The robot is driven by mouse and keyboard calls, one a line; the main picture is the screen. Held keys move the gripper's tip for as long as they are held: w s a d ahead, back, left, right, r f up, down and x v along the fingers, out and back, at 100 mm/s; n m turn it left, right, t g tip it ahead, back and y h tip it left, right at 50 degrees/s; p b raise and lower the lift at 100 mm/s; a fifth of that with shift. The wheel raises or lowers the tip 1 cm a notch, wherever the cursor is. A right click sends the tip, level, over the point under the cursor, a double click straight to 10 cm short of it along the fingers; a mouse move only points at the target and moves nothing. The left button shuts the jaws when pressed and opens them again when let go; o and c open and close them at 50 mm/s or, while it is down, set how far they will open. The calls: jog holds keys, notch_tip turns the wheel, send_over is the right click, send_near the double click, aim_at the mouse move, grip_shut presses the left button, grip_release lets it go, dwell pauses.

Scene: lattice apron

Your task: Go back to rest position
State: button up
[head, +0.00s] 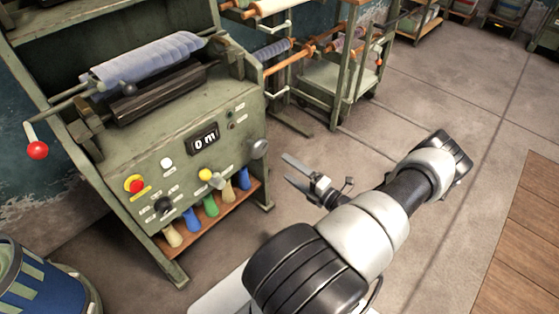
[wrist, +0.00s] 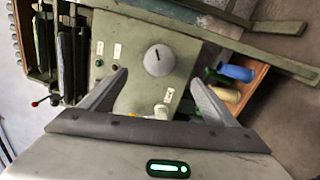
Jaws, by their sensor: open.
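My gripper (head: 291,171) is open and empty in the head view, its two fingers pointing left toward the green machine (head: 225,118). It is in front of the machine's right side, apart from it as far as I can tell. In the wrist view, the fingers of my gripper (wrist: 160,98) stand wide apart with nothing between them. Beyond them is the machine's panel with a grey round knob (wrist: 158,60), which also shows in the head view (head: 259,148).
Several coloured spools stand on a low wooden shelf (head: 233,215). A blue bin (head: 45,285) is at lower left. A rack (head: 345,75) stands behind. Floor at right is clear.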

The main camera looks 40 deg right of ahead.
jog(key=shift+s, duration=0.75)
